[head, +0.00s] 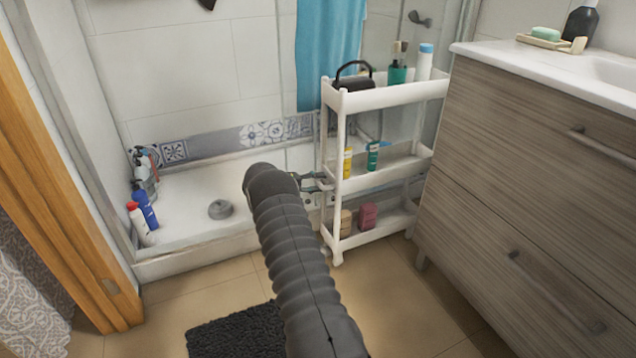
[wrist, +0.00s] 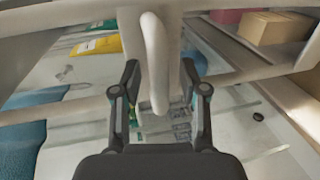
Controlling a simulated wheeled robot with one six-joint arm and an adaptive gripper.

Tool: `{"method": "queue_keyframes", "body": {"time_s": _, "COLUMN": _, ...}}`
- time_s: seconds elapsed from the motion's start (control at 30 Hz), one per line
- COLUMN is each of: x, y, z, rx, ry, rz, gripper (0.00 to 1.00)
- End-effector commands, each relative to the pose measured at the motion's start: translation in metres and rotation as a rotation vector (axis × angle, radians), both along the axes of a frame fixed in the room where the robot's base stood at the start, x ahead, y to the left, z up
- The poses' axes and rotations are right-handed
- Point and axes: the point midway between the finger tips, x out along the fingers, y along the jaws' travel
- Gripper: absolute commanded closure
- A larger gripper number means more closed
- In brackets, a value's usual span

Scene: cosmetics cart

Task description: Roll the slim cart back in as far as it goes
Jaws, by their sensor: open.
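The slim white cart (head: 384,97) has three tiers and stands upright between the shower and the vanity. Its near end juts out past the vanity's side. My gripper (head: 318,182) is at the cart's near end, at about middle-tier height. In the wrist view my gripper (wrist: 160,72) is open, one finger on each side of a white upright bar or handle (wrist: 154,60) of the cart. The fingers look apart from the bar; I cannot tell whether either touches it. My arm hides part of the cart's lower near side in the head view.
The grey wood vanity (head: 520,190) stands right of the cart. The shower tray (head: 195,262) with its raised edge lies left and behind. A dark mat (head: 235,333) lies on the floor; tiles before the cart are clear.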

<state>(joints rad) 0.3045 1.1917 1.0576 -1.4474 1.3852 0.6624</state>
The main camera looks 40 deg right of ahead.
Motion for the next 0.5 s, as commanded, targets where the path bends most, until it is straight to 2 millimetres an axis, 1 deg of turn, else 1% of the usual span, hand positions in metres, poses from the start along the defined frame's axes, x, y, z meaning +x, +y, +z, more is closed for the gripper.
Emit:
{"method": "queue_keyframes", "body": {"time_s": 0.1, "x": -0.0008, "y": -0.0033, "z": -0.0006, "rx": 0.0, "ry": 0.0, "rz": 0.0, "gripper": 0.57}}
{"method": "queue_keyframes", "body": {"time_s": 0.33, "x": -0.0009, "y": -0.0037, "z": -0.0006, "rx": 0.0, "ry": 0.0, "rz": 0.0, "gripper": 0.57}}
{"method": "queue_keyframes", "body": {"time_s": 0.37, "x": -0.0009, "y": -0.0037, "z": -0.0005, "rx": 0.0, "ry": -0.001, "rz": 0.0, "gripper": 0.64}}
{"method": "queue_keyframes", "body": {"time_s": 0.4, "x": -0.001, "y": -0.0037, "z": -0.0005, "rx": 0.0, "ry": -0.001, "rz": 0.0, "gripper": 0.74}}
{"method": "queue_keyframes", "body": {"time_s": 0.47, "x": -0.0009, "y": -0.0036, "z": -0.0005, "rx": 0.0, "ry": -0.001, "rz": 0.0, "gripper": 0.89}}
{"method": "queue_keyframes", "body": {"time_s": 0.5, "x": -0.001, "y": -0.0036, "z": -0.0005, "rx": 0.0, "ry": -0.001, "rz": 0.0, "gripper": 0.99}}
